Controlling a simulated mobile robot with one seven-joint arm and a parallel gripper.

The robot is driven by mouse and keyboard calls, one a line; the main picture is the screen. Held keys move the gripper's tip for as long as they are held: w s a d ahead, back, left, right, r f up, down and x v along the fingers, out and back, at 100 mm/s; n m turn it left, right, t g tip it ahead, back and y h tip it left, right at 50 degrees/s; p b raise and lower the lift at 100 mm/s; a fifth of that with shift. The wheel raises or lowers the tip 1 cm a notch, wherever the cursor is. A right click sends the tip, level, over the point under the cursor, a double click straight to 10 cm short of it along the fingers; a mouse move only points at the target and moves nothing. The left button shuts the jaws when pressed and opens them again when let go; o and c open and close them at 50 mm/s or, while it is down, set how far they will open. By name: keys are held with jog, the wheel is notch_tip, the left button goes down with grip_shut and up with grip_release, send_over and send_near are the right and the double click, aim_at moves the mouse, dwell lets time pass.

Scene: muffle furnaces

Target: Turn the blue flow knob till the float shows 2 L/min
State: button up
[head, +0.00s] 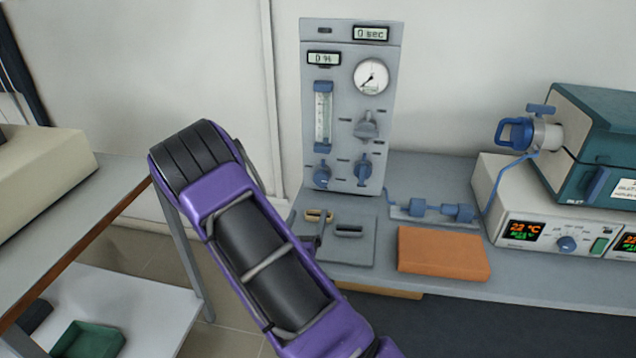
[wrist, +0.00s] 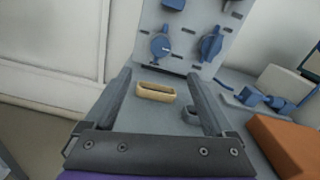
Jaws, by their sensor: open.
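The grey gas panel (head: 343,100) stands upright against the wall. Its clear float tube (head: 323,115) has blue end caps; the float reading is too small to make out. A blue knob (head: 322,173) sits straight below the tube, and a second blue knob (head: 364,168) is to its right. In the wrist view the left blue knob (wrist: 162,47) and right blue knob (wrist: 211,44) are beyond my fingertips. My gripper (wrist: 158,78) is open, empty and apart from both knobs. In the head view my purple arm hides most of it.
A tan handle (wrist: 156,92) shows between my fingers; a grey handle (head: 349,231) is beside it. An orange block (head: 443,252) lies to the right, with blue fittings (head: 437,210) behind it. A furnace (head: 590,145) stands at far right.

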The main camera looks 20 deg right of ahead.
aim_at(320, 179)
jog(key=b+x, duration=0.1)
jog(key=x, duration=1.4)
jog(key=shift+w+d, duration=0.25)
jog(key=shift+d, duration=0.05)
jog(key=c, duration=1.4)
